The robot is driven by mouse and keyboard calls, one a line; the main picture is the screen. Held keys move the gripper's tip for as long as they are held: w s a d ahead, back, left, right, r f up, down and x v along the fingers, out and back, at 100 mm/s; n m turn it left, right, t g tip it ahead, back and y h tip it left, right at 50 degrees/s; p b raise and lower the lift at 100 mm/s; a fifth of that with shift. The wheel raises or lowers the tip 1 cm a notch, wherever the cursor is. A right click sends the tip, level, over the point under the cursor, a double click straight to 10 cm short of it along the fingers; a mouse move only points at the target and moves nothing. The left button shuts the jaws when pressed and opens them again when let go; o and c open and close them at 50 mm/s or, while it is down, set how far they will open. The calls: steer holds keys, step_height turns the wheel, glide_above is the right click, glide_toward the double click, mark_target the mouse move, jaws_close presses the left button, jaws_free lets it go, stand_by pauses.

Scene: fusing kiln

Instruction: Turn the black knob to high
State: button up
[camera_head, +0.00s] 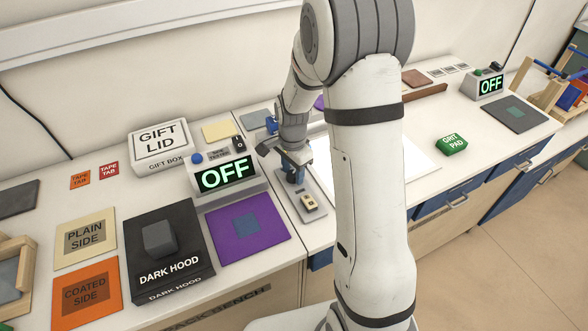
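My gripper (294,174) points down over a narrow grey panel (315,188) at the middle of the bench. Its tips are low over the panel's rear part. They are small and dark here, so I cannot tell whether they are open or shut, or touching anything. No black knob shows clearly on the panel; one there would be hidden by the gripper. A cream switch (309,202) sits on the panel's front part, clear of the gripper.
A dark hood box (185,225) and a purple mat (270,231) lie left of the panel. A gift-lid box (160,147) stands behind. My arm hides part of the white sheet (423,165) at right. A green grit pad (451,145) lies beyond it.

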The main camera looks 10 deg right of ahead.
steer(key=c, duration=0.7)
steer(key=n+b, duration=0.2)
steer(key=n, duration=0.2)
steer(key=n+b, duration=0.1)
steer(key=n, duration=0.3)
steer(key=shift+n, duration=0.4)
steer(key=shift+w+r, duration=0.1)
stand_by(0.3)
steer(key=o, duration=1)
steer(key=shift+c, duration=0.2)
